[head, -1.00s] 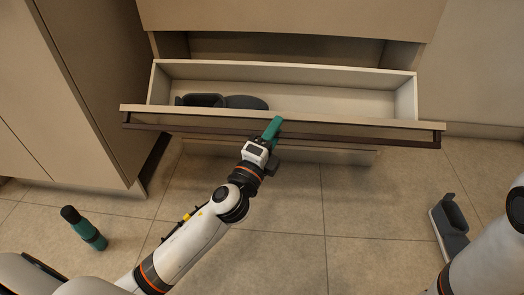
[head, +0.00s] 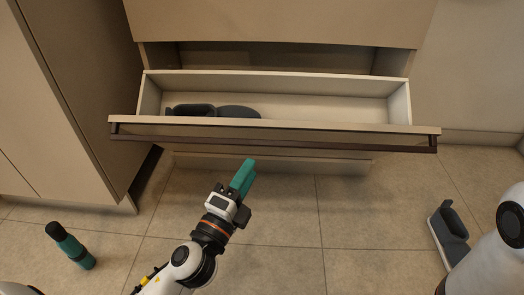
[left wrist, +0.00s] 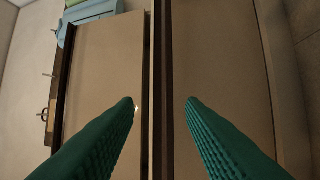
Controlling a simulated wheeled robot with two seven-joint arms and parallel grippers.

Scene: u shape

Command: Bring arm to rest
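My left gripper (head: 243,178) has green fingers and is in front of the open drawer, apart from its dark handle bar (head: 300,139) in the head view. The left wrist view shows its two fingers (left wrist: 160,105) spread with nothing between them. The drawer (head: 345,108) is pulled out from the beige cabinet, and dark grey items (head: 238,112) lie in its left part. My left arm reaches up from the bottom of the head view. Part of my right arm shows at the right edge; its gripper is out of view.
A green and black bottle-like object (head: 70,245) is on the tiled floor at lower left. A grey object (head: 450,235) is on the floor at right, near my right arm. A tall cabinet (head: 75,100) stands at left. The middle floor is clear.

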